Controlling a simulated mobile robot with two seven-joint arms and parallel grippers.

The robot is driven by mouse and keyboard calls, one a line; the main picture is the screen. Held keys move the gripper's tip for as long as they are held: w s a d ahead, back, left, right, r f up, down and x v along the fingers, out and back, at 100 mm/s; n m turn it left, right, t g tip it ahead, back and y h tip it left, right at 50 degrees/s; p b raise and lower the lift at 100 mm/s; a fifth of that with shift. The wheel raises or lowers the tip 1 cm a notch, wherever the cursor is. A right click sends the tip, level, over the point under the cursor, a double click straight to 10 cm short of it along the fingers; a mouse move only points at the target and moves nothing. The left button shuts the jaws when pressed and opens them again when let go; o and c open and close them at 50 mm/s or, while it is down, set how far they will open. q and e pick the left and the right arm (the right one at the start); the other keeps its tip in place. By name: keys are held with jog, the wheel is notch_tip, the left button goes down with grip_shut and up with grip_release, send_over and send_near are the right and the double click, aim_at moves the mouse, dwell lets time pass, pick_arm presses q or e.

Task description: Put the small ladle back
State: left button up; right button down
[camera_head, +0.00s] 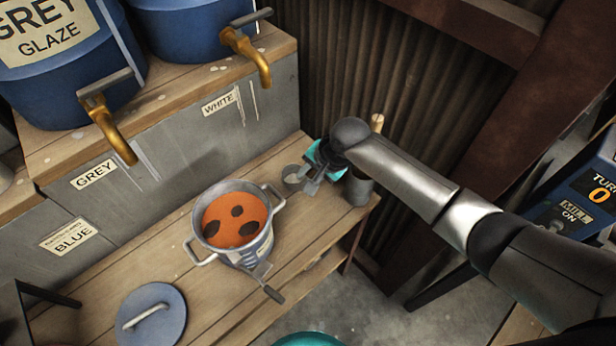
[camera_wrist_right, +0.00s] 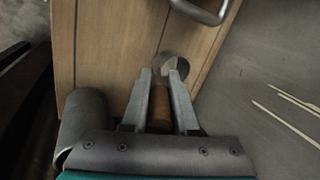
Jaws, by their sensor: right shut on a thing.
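The small ladle (camera_head: 292,175) has a grey round bowl, which also shows in the wrist view (camera_wrist_right: 173,68), and a brown wooden handle (camera_wrist_right: 160,106). My right gripper (camera_head: 311,184) is shut on the ladle; in the wrist view its fingers (camera_wrist_right: 163,82) flank the handle. The bowl is above the wooden bench, right of the pot. A grey cylindrical holder (camera_head: 357,188) stands at the bench's right end, close beside the gripper; it shows at the lower left of the wrist view (camera_wrist_right: 84,125). My left gripper is not in view.
A grey pot (camera_head: 217,258) of orange glaze with dark patches stands on the bench (camera_head: 110,290). A blue lid (camera_head: 152,318) lies at front left. Blue glaze barrels (camera_head: 95,75) with brass taps stand on the shelf behind. A light wooden knob (camera_head: 377,122) shows behind my wrist.

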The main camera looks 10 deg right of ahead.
jog(key=c, duration=0.7)
grip_release()
jog(key=shift+f, duration=0.1)
jog(key=p+v, duration=0.4)
jog(key=v, duration=0.8)
